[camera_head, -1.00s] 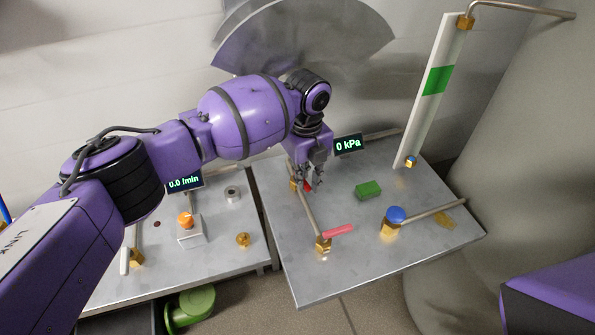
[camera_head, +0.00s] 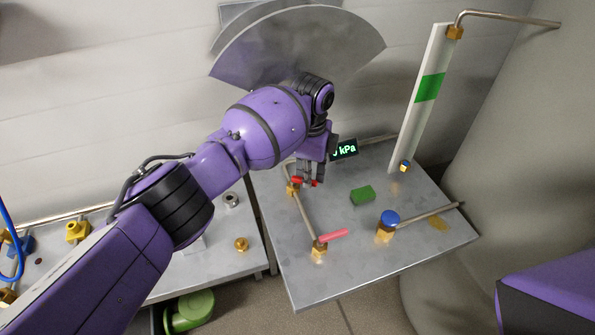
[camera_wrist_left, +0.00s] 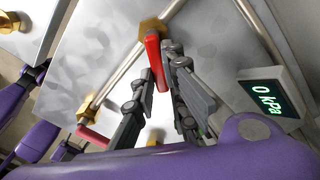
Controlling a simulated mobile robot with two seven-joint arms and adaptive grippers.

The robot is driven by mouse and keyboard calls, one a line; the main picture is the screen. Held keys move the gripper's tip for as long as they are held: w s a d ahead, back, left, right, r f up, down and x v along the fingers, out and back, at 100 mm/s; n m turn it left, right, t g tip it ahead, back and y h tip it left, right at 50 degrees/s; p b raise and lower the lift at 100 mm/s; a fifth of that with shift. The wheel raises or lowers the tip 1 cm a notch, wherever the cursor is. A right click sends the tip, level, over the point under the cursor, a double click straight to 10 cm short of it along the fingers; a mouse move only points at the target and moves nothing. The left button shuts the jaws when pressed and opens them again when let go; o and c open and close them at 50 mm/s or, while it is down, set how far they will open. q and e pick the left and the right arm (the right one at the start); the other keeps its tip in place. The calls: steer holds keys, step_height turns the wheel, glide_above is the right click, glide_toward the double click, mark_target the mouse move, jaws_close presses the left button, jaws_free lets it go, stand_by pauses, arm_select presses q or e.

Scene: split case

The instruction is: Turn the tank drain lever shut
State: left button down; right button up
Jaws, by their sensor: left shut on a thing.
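Two red levers sit on brass valves along a pipe on the right metal table (camera_head: 350,270). My left gripper (camera_head: 307,182) is at the back red lever (camera_head: 297,181), whose brass valve (camera_head: 293,189) stands at the table's left edge. In the left wrist view, this red lever (camera_wrist_left: 155,60) lies between the fingertips of the gripper (camera_wrist_left: 161,68), which is shut on it. The front lever, pinkish red (camera_head: 333,235), is untouched on its brass valve (camera_head: 319,250). The frames do not label which lever is the tank drain. My right gripper is out of view.
A kPa display (camera_head: 344,150) stands just right of the gripper, reading 0 kPa in the wrist view. A green block (camera_head: 362,194) and a blue-capped brass valve (camera_head: 390,218) stand to the right. A white gauge board (camera_head: 420,100) rises behind.

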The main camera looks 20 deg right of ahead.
arm_select(q)
steer(key=shift+w+d+r+n, duration=0.1)
steer(key=shift+w+n, duration=0.1)
steer(key=shift+n, duration=0.3)
steer(key=c, duration=1.8)
jaws_free()
steer(key=shift+o, duration=0.2)
